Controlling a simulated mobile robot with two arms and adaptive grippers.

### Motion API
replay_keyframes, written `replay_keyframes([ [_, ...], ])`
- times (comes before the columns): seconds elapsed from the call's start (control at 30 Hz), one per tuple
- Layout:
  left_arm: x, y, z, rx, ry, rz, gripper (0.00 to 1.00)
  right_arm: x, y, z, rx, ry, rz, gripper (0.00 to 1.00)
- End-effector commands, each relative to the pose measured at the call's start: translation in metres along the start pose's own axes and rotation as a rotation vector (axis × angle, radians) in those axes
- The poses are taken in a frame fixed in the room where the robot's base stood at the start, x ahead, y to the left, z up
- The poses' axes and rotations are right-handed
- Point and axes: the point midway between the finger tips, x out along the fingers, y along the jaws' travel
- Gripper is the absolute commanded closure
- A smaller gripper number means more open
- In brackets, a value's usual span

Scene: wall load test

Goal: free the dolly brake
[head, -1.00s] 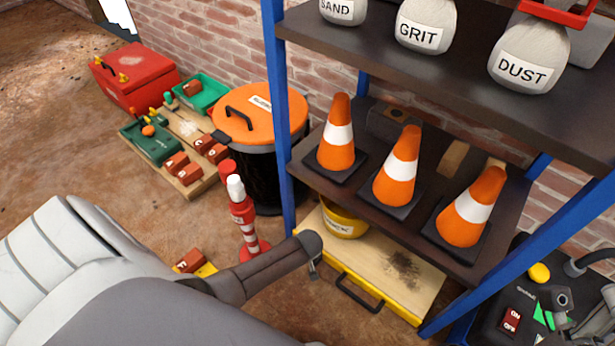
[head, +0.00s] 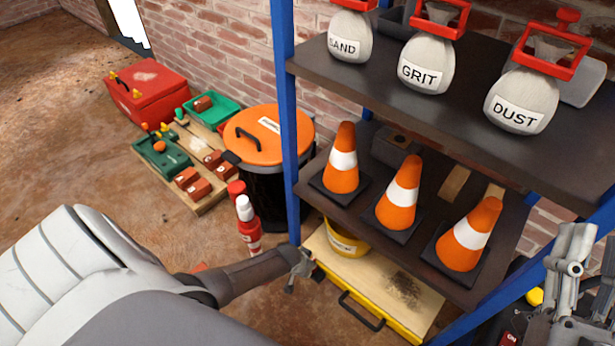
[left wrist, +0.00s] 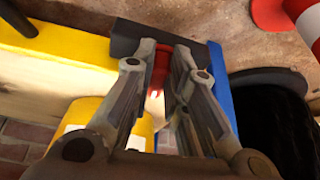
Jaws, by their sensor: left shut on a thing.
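The dolly (head: 380,283) is a low wooden deck with a yellow edge and black handle under the blue-posted shelf. Its yellow edge (left wrist: 60,50) shows at the left of the left wrist view. My left gripper (head: 300,262) is at the dolly's left end, by the blue post. In the left wrist view my left gripper (left wrist: 160,62) is shut on a small red part (left wrist: 159,68), which looks like the brake lever; the fingers hide most of it. A dark block lies just beyond the fingertips. My right gripper (head: 575,255) is at the right edge, its fingertips unclear.
A yellow bucket (head: 343,240) stands on the dolly. The shelf holds orange cones (head: 400,195) and bags marked SAND, GRIT and DUST (head: 522,100). A black bin with an orange lid (head: 268,135) and a red-and-white post (head: 248,225) stand left of the shelf.

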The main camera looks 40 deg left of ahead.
Motion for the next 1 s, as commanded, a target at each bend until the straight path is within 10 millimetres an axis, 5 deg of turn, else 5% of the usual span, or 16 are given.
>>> replay_keyframes([
  [0.83, 0.0002, -0.0033, -0.0006, 0.127, 0.000, 0.050, 1.00, -0.0003, 0.0000, -0.0007, 0.000, 0.006, 0.000, 0.60],
  [0.87, 0.0002, -0.0033, -0.0006, 0.127, 0.000, 0.050, 0.82, -0.0003, -0.0001, -0.0008, 0.000, 0.006, 0.000, 0.60],
  [1.0, 0.0002, -0.0033, -0.0006, 0.126, 0.000, 0.050, 0.64, -0.0003, -0.0001, -0.0009, 0.000, 0.006, 0.000, 0.60],
])
